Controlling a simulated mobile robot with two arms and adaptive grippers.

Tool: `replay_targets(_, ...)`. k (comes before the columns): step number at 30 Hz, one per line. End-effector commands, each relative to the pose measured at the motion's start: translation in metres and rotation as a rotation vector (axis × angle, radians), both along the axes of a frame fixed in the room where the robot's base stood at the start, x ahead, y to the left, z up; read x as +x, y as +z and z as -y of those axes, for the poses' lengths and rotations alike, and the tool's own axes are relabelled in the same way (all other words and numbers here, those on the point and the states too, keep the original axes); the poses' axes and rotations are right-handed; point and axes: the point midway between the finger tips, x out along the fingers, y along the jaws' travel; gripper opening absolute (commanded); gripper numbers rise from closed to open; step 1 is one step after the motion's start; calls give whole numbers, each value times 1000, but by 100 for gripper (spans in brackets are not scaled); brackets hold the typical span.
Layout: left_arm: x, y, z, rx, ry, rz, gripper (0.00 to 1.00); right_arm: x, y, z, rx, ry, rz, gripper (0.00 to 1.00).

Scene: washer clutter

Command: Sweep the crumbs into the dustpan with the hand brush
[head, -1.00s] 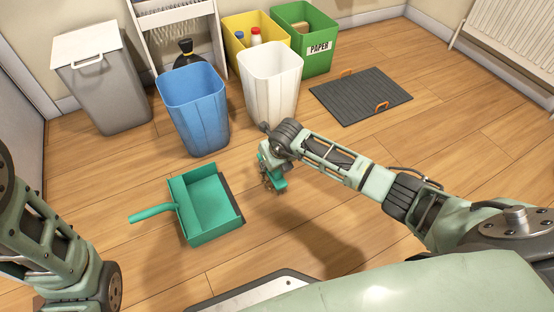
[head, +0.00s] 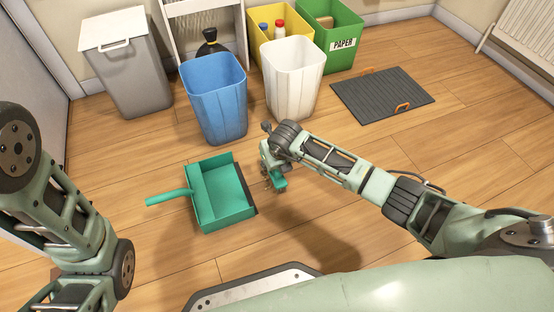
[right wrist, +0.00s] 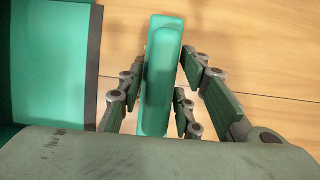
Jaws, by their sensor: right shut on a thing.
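The green dustpan (head: 224,211) lies on the wood floor in the middle of the head view, its handle to the left and its dark-edged lip to the right. It also shows at the left edge of the right wrist view (right wrist: 55,65). My right gripper (head: 274,181) is just right of that lip, low over the floor. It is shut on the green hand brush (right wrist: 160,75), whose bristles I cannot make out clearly. I cannot make out any crumbs; the arm and its shadow cover part of the floor. My left arm is at the left, its gripper out of frame.
Behind the dustpan stand a blue bin (head: 217,105), a white bin (head: 291,85), a grey lidded bin (head: 133,70), a yellow bin (head: 262,45) and a green paper bin (head: 343,50). A dark mat (head: 380,95) lies right of them.

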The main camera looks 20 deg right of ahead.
Motion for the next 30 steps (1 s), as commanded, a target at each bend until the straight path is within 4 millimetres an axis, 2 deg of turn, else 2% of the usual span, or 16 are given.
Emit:
replay_targets(6, 0, 4, 0, 0, 0, 0, 40, -2, 2, -19, 1, 2, -1, 9)
replay_targets(14, 0, 4, 0, 0, 0, 1, 40, -2, 3, -26, 0, -1, 1, 9)
replay_targets(24, 0, 2, 0, -1, -1, 1, 40, -3, 0, -51, 1, 0, 1, 9)
replay_targets(30, 0, 2, 0, -1, -1, 1, 40, -4, 0, -57, -1, 0, 0, 9)
